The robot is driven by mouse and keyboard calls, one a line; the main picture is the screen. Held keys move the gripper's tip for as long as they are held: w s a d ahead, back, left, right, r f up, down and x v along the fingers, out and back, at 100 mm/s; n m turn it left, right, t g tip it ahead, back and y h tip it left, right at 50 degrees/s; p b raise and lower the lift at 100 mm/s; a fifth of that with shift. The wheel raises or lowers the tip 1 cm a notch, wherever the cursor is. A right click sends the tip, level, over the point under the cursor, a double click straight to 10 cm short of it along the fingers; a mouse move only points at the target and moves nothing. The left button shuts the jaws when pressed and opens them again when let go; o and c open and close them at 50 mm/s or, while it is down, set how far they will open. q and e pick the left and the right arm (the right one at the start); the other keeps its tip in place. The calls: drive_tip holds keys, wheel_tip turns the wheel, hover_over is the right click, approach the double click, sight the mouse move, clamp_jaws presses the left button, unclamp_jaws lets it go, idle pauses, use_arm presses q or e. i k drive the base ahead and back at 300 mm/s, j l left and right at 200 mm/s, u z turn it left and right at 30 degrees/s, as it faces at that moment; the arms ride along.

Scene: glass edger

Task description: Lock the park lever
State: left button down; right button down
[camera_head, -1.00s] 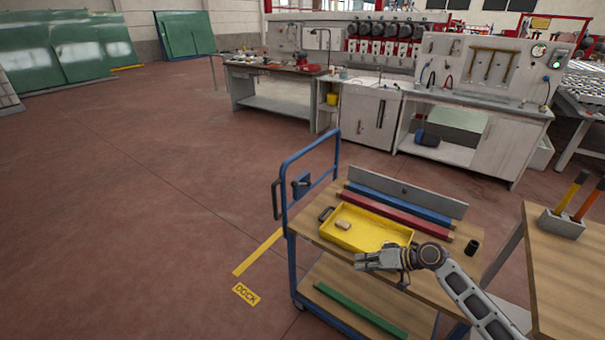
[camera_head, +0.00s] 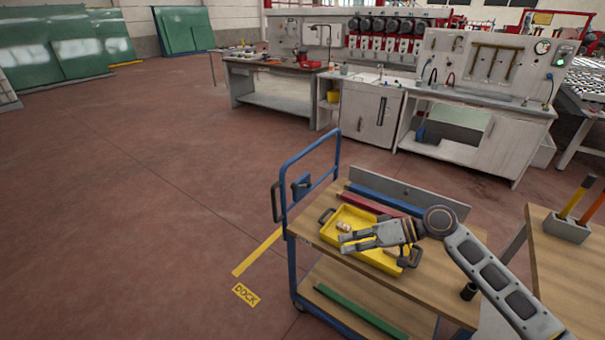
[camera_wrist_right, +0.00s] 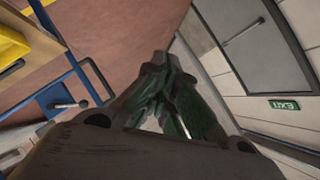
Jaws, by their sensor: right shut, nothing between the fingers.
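The park lever (camera_head: 302,182) is a short dark handle on a blue plate (camera_head: 298,190), fixed to the cart's blue push frame at its left end. In the right wrist view the lever (camera_wrist_right: 70,104) shows as a grey rod with a dark tip on the blue plate (camera_wrist_right: 58,98), left of the fingers. My right gripper (camera_head: 343,243) is shut and empty, above the yellow tray. Its fingers point left, apart from the lever. The shut fingers (camera_wrist_right: 160,65) also show in the wrist view. My left gripper is not in view.
The yellow tray (camera_head: 378,258) holds a small tan block (camera_head: 343,227). Red and blue bars lie behind it. A dark cup (camera_head: 468,292) is near the cart's right end. A wooden table (camera_head: 570,270) stands at right. Floor left of the cart is clear, with a DOCK mark (camera_head: 246,294).

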sight(294, 187)
drive_tip(key=i, duration=1.4)
